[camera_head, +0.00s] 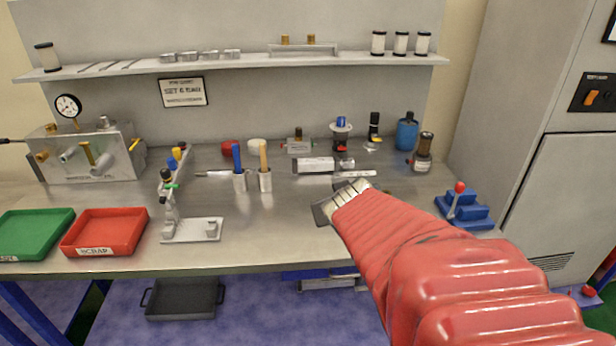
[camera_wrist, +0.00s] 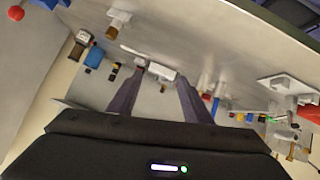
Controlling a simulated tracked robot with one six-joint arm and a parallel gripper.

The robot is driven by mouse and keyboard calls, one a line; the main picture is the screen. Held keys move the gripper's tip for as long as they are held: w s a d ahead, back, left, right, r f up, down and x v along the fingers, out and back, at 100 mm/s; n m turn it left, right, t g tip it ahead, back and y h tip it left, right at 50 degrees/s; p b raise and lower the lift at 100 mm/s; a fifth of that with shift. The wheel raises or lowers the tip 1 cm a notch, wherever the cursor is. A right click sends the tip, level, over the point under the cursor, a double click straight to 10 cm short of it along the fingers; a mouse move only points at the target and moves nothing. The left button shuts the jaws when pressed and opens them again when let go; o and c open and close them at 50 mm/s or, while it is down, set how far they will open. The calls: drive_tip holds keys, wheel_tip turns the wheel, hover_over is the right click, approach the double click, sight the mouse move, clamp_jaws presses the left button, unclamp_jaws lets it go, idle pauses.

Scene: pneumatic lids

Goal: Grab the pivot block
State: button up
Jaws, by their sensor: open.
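A small pale block with a brown cylindrical end (camera_wrist: 118,20) lies on the bench near its front edge in the wrist view. It looks like the pivot block, but I cannot tell for sure. In the head view I do not make it out; my red-sleeved arm covers that part of the bench. My gripper (camera_head: 328,205) is above the middle-right of the bench. In the wrist view my gripper (camera_wrist: 162,72) has its two dark fingers apart, with nothing held between them. The block is off to the upper left of the fingertips, apart from them.
A silver cylinder (camera_head: 318,165) lies behind my gripper. A blue lever unit (camera_head: 464,212) stands at the right, a blue bottle (camera_head: 407,134) at the back. A fixture stand (camera_head: 193,231), a red scrap tray (camera_head: 105,232) and a green tray (camera_head: 36,234) are at the left.

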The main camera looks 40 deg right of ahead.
drive_tip(key=s+d+f+t, duration=0.2)
drive_tip(key=s+d+f, duration=0.2)
drive_tip(key=d, duration=0.4)
drive_tip(key=s+d+f+t, duration=0.1)
drive_tip(key=s+d+f, duration=0.3)
drive_tip(key=d, duration=0.4)
drive_tip(key=shift+s+d+m+t+y, duration=0.2)
drive_tip(key=shift+s+m+t+y, duration=0.15)
drive_tip(key=shift+m+t+y, duration=0.05)
drive_tip(key=shift+f, duration=0.1)
drive_tip(key=shift+x, duration=4.35)
drive_tip(key=shift+f, duration=0.1)
drive_tip(key=shift+x, duration=2.55)
drive_tip(key=shift+f, duration=0.1)
drive_tip(key=shift+c, duration=0.7)
clamp_jaws()
